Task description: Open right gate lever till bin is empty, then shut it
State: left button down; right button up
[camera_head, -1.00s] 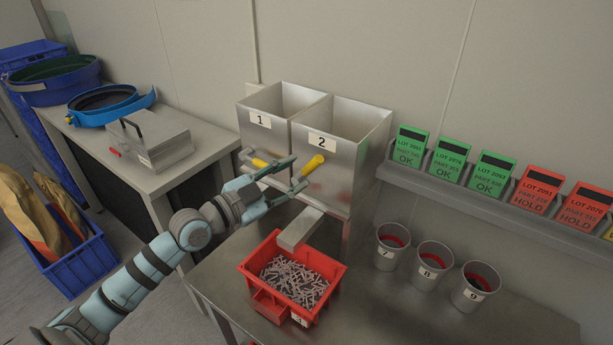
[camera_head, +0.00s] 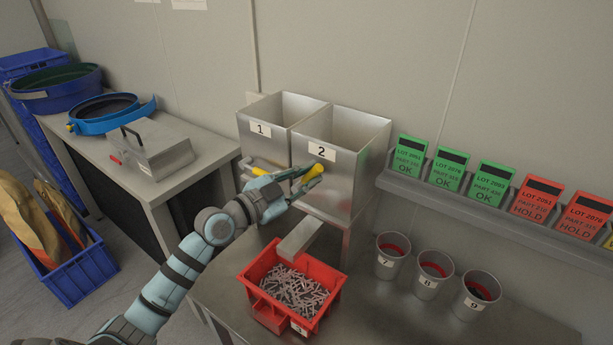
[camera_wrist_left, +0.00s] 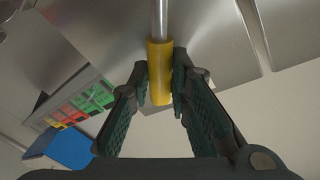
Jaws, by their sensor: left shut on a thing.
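Two steel hopper bins stand side by side, bin 1 (camera_head: 263,130) on the left and bin 2 (camera_head: 342,180) on the right. My left gripper (camera_head: 307,178) is shut on the yellow grip of the right gate lever (camera_head: 298,184) at the front of bin 2. In the left wrist view the yellow lever grip (camera_wrist_left: 159,75) lies between both fingers. The left gate lever (camera_head: 259,171) is partly behind my gripper. A chute (camera_head: 299,238) under bin 2 slopes to a red bin (camera_head: 333,292) holding many small metal parts. The inside bottom of bin 2 is hidden. My right gripper is not visible.
Three numbered grey cups (camera_head: 435,275) stand on the steel table (camera_head: 385,325) to the right. A sloped rack (camera_head: 450,205) holds green OK and red HOLD cards. A side table (camera_head: 200,165) with a metal box (camera_head: 153,148) stands left.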

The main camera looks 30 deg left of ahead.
pick_arm(q)
jog(key=d+f+m+b, duration=0.1)
jog(key=b, duration=0.1)
jog(key=d+f+m+b, duration=0.1)
jog(key=m, duration=0.1)
jog(key=shift+s+g+y+b, duration=0.1)
jog(key=shift+g+y+b, duration=0.2)
jog(key=shift+b, duration=0.1)
jog(key=m+b, duration=0.1)
jog(key=f+m, duration=0.1)
jog(key=shift+s+d+f+m+y+b, duration=0.1)
jog(key=shift+d+f+m+y+b, duration=0.2)
jog(key=shift+d+m+b, duration=0.1)
jog(key=shift+d+f+m+g+y+b, duration=0.15)
jog(key=shift+f+m+b, duration=0.15)
jog(key=shift+m, duration=0.2)
jog(key=shift+d+f+m+g+y+b, duration=0.1)
jog(key=shift+f+m+g+y+b, duration=0.1)
jog(key=shift+f+m, duration=0.25)
jog(key=shift+d+f+m+y+b, duration=0.1)
jog(key=shift+f+m+y+b, duration=0.2)
jog(key=shift+f+m, duration=0.5)
jog(key=shift+r, duration=0.1)
jog(key=c, duration=1.5)
grip_release()
